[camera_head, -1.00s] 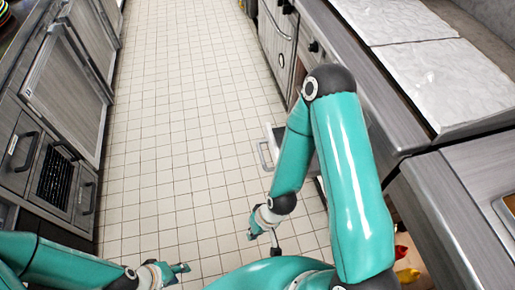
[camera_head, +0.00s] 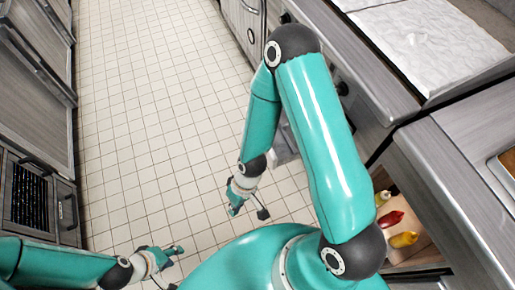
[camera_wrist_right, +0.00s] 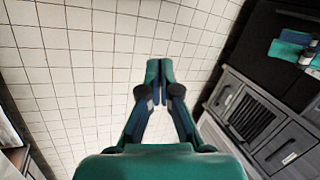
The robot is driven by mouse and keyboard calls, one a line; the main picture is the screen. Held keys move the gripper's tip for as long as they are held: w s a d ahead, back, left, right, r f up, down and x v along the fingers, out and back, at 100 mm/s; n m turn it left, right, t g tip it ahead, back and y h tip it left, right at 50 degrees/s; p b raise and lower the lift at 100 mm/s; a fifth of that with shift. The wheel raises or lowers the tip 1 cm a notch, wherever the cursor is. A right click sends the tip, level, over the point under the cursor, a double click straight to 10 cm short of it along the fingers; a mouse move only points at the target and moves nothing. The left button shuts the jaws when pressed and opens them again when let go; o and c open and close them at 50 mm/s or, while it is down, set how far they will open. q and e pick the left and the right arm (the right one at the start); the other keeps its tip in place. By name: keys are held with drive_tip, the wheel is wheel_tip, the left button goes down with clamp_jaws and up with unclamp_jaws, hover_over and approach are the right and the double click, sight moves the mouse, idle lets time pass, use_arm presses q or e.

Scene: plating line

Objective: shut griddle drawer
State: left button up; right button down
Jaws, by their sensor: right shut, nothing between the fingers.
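A grey drawer (camera_head: 285,150) stands out from the right-hand counter, and I take it as the griddle drawer. My right arm hides most of it, so how far it is open cannot be told. My right gripper (camera_head: 246,210) hangs over the tiled floor on the near side of the drawer, apart from it. In the right wrist view the gripper (camera_wrist_right: 158,75) is shut and empty, with floor tiles behind it. My left gripper (camera_head: 175,265) is low at the bottom left over the floor; its opening is unclear.
The tiled aisle (camera_head: 150,110) is clear. Left-hand cabinets (camera_head: 40,205) line one side. On the right are white griddle slabs (camera_head: 425,45) on the counter and an open compartment with a red bottle (camera_head: 390,219) and yellow bottles (camera_head: 403,240).

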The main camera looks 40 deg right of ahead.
drive_tip(key=w+d+r+n+g+h+b, duration=0.2)
drive_tip(key=w+d+r+n+h+b, duration=0.3)
drive_tip(key=w+r+n+h+b, duration=0.85)
drive_tip(key=shift+n+y, duration=0.25)
drive_tip(key=shift+n, duration=0.3)
drive_tip(key=x, duration=0.4)
drive_tip(key=s+d+r+x, duration=0.1)
drive_tip(key=x, duration=0.3)
drive_tip(key=r+x, duration=0.1)
drive_tip(key=x, duration=0.3)
drive_tip(key=shift+s+d, duration=0.2)
drive_tip(key=shift+d, duration=0.05)
drive_tip(key=shift+s+d, duration=0.1)
drive_tip(key=shift+d, duration=0.45)
drive_tip(key=shift+t, duration=0.3)
